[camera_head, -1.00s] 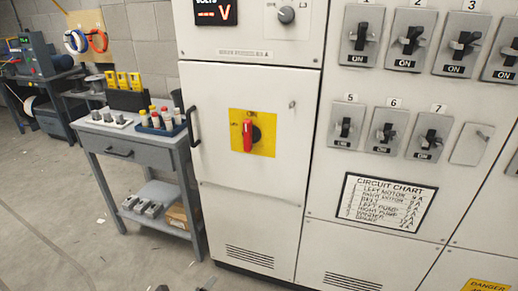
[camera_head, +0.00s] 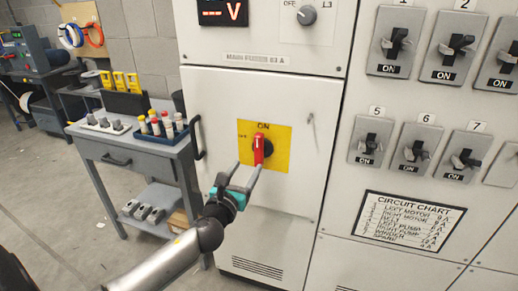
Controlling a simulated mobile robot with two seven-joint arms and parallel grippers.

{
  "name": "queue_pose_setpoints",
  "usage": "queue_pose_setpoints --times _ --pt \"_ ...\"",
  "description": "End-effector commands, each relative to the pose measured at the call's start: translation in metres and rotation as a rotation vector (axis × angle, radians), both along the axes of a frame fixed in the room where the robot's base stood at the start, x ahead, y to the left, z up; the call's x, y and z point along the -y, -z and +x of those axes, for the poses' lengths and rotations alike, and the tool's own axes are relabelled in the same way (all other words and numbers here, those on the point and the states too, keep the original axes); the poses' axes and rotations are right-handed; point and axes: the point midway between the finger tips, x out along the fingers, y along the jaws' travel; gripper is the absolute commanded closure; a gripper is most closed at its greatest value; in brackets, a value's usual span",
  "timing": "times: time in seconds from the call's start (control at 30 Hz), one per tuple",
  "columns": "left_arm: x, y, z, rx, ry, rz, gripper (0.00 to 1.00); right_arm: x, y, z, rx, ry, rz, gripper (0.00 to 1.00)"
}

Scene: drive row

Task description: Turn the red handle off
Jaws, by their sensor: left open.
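The red handle (camera_head: 259,150) sits on a yellow plate (camera_head: 280,148) on the white cabinet door. It stands upright, its upper end toward the word ON. A black round base shows behind it. My left gripper (camera_head: 247,171) is in front of the door, just below the handle. Its two grey fingers are spread, one on each side below the handle's lower end. I cannot tell whether a finger touches the handle or plate. My right gripper is not in view.
A grey cart (camera_head: 130,150) with fuses and a tray stands to the left. Numbered switches and a circuit chart (camera_head: 409,220) fill the right panel.

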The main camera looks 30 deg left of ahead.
Motion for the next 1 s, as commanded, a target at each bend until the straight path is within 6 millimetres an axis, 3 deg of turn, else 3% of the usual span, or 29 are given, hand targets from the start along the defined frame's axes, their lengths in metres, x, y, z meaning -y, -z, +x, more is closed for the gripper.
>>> queue_pose_setpoints --times 0.6,1.0 --pt "-0.021 0.0 0.085 0.003 -0.001 -0.002 0.38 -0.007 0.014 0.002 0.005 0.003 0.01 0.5" --pt "-0.025 0.0 0.106 -0.001 0.001 -0.001 0.38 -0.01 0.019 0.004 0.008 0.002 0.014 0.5"
